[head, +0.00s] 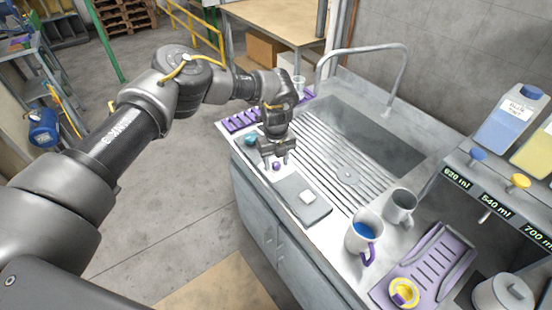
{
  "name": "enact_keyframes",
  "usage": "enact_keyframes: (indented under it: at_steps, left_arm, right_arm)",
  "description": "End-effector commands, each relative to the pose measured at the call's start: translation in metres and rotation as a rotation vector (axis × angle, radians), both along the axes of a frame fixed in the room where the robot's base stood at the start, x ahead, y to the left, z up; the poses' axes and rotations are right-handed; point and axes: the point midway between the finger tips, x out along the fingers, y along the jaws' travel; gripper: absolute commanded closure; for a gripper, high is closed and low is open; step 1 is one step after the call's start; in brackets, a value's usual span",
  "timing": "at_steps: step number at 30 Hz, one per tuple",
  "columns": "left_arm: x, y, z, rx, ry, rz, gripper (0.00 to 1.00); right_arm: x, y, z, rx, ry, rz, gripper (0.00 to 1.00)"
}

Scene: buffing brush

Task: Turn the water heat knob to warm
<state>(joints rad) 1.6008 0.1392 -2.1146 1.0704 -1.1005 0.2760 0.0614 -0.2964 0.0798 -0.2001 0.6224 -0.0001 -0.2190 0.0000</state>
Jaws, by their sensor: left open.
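A small purple knob (276,167) sits on a white panel at the counter's front edge, near the sink; I cannot read any warm mark or its setting. It looks like the water heat knob. My left gripper (274,161) is open and points down over it, with a fingertip to either side of the knob in the picture. I cannot tell whether the fingers touch it. My right gripper is not in view.
A teal round object (251,139) and a purple rack (240,121) lie left of the gripper. The ribbed sink (375,140) with a tall faucet (403,70) is behind. Mugs (362,236) stand farther right.

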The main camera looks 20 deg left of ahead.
Motion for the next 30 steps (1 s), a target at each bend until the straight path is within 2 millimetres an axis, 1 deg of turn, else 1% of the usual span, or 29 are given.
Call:
enact_keyframes:
  at_steps: [3, 7, 8, 15, 18, 25, 30]
  left_arm:
    - [0.000, 0.000, -0.001, 0.000, 0.000, -0.001, 0.53]
    - [0.000, 0.000, -0.001, 0.000, 0.000, -0.001, 0.53]
    - [0.000, 0.000, -0.001, 0.000, 0.000, -0.001, 0.56]
    - [0.000, 0.000, -0.001, 0.000, 0.000, 0.000, 0.88]
    - [0.000, 0.000, -0.001, 0.000, 0.000, 0.000, 0.98]
    - [0.000, 0.000, -0.002, -0.001, -0.001, -0.022, 0.98]
    - [0.001, 0.000, -0.003, -0.001, -0.002, -0.093, 0.98]
  right_arm:
    - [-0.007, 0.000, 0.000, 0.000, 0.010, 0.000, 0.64]
    - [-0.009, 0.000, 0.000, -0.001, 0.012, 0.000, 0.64]
    - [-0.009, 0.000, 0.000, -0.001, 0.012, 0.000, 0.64]
    - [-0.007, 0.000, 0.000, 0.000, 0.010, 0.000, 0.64]
    - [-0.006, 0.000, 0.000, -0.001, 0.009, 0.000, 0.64]
    - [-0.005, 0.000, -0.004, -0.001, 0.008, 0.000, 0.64]
    - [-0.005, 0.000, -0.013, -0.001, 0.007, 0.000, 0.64]
